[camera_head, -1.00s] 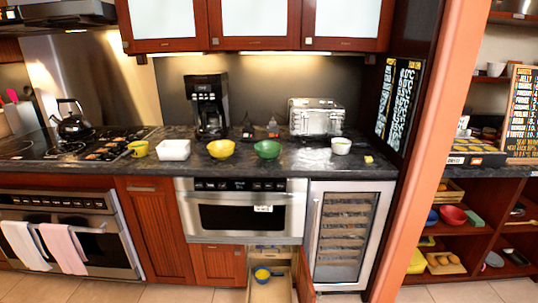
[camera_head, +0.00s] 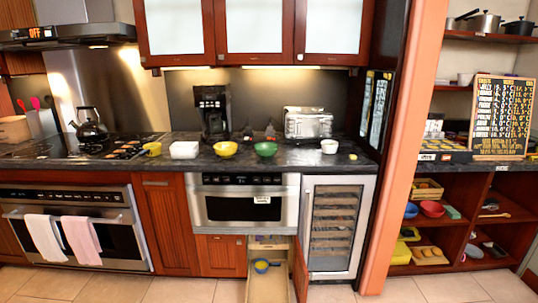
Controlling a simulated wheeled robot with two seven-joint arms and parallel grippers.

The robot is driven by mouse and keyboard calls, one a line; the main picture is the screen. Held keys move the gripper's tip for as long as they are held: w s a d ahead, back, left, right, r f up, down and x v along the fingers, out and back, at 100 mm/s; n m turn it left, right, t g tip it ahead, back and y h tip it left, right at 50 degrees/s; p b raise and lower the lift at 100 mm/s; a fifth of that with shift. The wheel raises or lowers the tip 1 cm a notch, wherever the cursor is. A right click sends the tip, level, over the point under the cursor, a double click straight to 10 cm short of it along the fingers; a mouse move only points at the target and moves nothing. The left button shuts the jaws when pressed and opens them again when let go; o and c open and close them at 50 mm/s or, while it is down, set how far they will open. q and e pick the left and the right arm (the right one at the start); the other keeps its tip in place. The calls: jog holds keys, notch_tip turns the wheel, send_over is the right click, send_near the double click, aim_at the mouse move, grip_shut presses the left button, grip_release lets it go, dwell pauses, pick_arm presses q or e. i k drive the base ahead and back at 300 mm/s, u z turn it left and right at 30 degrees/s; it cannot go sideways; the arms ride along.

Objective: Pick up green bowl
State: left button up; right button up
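The green bowl (camera_head: 265,149) sits upright on the dark countertop (camera_head: 345,160), between the yellow bowl (camera_head: 225,149) to its left and the silver toaster (camera_head: 308,124) behind it to the right. Its outside is clear to see and nothing stands in front of it. Neither of my grippers shows in the head view.
A white square dish (camera_head: 184,150), a yellow cup (camera_head: 152,149) and a white bowl (camera_head: 329,146) share the counter. Below, an open drawer (camera_head: 266,288) sticks out with a blue bowl (camera_head: 261,266) inside, beside an open cabinet door (camera_head: 300,272). The floor in front is free.

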aim_at(266, 151)
jog(key=z, duration=0.65)
jog(key=i, duration=0.6)
jog(key=z, duration=1.05)
jog(key=i, duration=0.85)
jog(key=u, duration=0.45)
jog(key=i, duration=0.75)
jog(key=u, duration=0.75)
